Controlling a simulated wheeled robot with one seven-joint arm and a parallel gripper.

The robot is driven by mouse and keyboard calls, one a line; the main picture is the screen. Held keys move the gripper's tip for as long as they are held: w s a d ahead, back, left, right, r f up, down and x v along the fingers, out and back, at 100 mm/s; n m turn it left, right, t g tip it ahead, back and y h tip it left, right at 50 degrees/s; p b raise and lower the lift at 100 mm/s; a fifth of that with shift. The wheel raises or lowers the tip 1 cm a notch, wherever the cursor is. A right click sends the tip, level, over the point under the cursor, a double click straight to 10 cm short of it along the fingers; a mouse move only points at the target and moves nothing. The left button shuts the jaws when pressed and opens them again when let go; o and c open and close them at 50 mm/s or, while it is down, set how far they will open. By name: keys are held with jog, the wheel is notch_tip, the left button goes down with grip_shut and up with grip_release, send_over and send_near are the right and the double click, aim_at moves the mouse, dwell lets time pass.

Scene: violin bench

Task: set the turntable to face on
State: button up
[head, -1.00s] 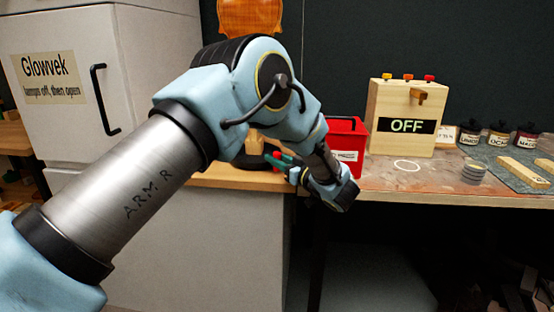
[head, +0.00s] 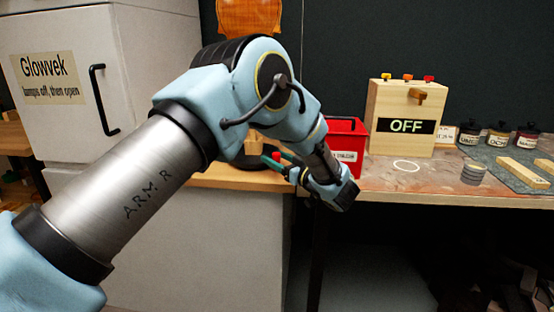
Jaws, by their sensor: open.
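A black round base, apparently the turntable (head: 248,181), stands on the wooden bench left of the red bin, mostly hidden behind my arm. A violin body (head: 250,16) shows at the top edge above my arm, cut off by the frame. A small red knob (head: 277,155) shows beside the base. My gripper (head: 273,160) is open, its dark teal fingers pointing left at the red knob. Whether the fingers touch the knob I cannot tell. The turntable's facing and any markings are hidden.
A red bin (head: 347,150) stands just behind my wrist. A wooden box reading OFF (head: 389,150) with coloured buttons stands right of it. A grey Glowvek cabinet (head: 150,60) stands left.

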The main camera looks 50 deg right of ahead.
jog(key=s+a, duration=0.1)
jog(key=s, duration=0.9)
jog(key=shift+s+a+b, duration=0.35)
jog(key=shift+b, duration=0.1)
